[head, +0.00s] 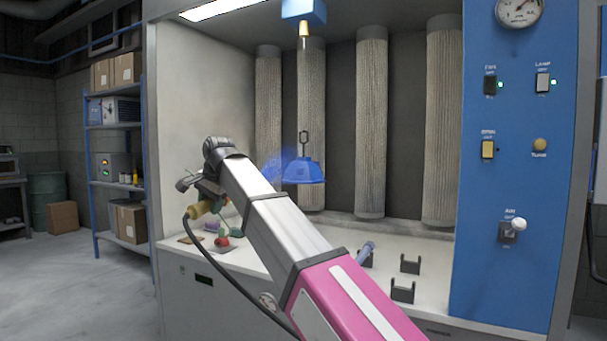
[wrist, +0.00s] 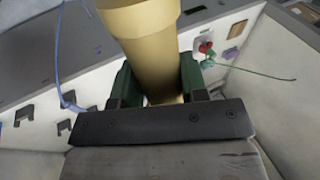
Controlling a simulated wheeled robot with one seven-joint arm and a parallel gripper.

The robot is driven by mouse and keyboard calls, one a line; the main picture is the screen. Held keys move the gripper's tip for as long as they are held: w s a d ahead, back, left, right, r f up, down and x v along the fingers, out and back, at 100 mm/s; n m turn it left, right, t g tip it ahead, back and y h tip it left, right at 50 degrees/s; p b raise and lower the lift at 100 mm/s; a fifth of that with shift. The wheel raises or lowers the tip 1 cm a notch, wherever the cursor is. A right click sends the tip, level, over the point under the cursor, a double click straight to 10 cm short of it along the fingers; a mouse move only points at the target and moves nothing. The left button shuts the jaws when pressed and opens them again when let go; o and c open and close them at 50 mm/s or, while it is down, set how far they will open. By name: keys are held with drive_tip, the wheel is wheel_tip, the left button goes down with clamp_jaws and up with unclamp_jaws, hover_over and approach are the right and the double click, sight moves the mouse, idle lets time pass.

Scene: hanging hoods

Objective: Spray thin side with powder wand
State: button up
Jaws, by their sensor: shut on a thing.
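A blue hood (head: 304,172) hangs from a dark hook inside the booth, to the right of my wrist. A faint blue powder mist (head: 274,167) hangs in the air at its left side. My gripper (wrist: 158,85) is shut on the powder wand, a tan cylinder (wrist: 145,38) between its green fingers. The wand (head: 203,208) also shows at the end of my arm in the head view, partly hidden. The wand's nozzle end is unclear. A thin blue shape (wrist: 68,98) at the left of the wrist view is too partial to name.
Dark cradles (head: 403,291) stand on the booth's front ledge, with a blue-grey cylinder (head: 367,251) by one. A red object (head: 222,240) sits left on the ledge. Tall filter columns (head: 371,120) line the back. The blue switch panel (head: 515,180) bounds the right.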

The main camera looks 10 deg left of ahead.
drive_tip(key=shift+s+a, duration=0.25)
drive_tip(key=shift+s, duration=0.45)
drive_tip(key=s+a+f, duration=0.2)
drive_tip(key=s+f, duration=0.1)
drive_tip(key=s, duration=0.4)
drive_tip(key=shift+s+a, duration=0.25)
drive_tip(key=shift+s, duration=0.05)
idle(0.4)
